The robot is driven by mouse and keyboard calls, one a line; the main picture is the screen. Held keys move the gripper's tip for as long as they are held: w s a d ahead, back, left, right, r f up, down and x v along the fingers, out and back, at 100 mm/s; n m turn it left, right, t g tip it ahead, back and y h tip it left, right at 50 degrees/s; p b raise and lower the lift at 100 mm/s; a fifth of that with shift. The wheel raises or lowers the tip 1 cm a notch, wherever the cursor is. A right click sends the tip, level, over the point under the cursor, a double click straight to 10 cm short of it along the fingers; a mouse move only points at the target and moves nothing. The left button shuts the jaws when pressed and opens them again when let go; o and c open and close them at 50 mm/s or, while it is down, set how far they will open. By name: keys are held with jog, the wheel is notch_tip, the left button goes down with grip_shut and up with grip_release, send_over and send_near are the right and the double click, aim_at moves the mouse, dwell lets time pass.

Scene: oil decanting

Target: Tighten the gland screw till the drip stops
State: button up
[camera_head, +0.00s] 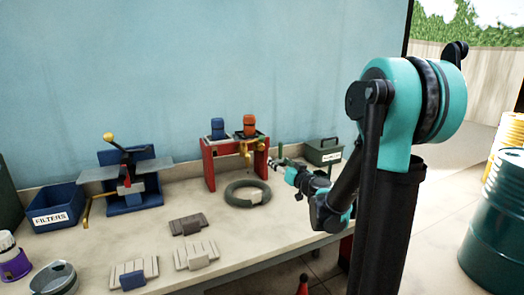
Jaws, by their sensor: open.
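A red stand (209,166) at the back of the bench holds a blue container (217,128) and an orange container (250,125). A yellow, brass-like tap (246,150) hangs below the orange container. The gland screw and any drip are too small to make out. My gripper (276,161) is at the stand's right side, to the right of the tap, and points left. It is open, with nothing visible in it. I cannot tell whether it touches the stand. A dark ring (233,197) lies on the bench in front of the stand.
A blue vise-like device (130,190) and a blue FILTERS bin (55,208) stand at the left. Several grey pads lie in front. Green (495,225) and yellow drums stand on the floor at right.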

aim_at(261, 148)
jog(key=x, duration=1.6)
jog(key=shift+a, duration=0.1)
jog(key=shift+c, duration=0.5)
jog(key=c, duration=1)
jog(key=shift+c, duration=0.2)
jog(key=shift+m, duration=3.1)
jog(key=o, duration=1.1)
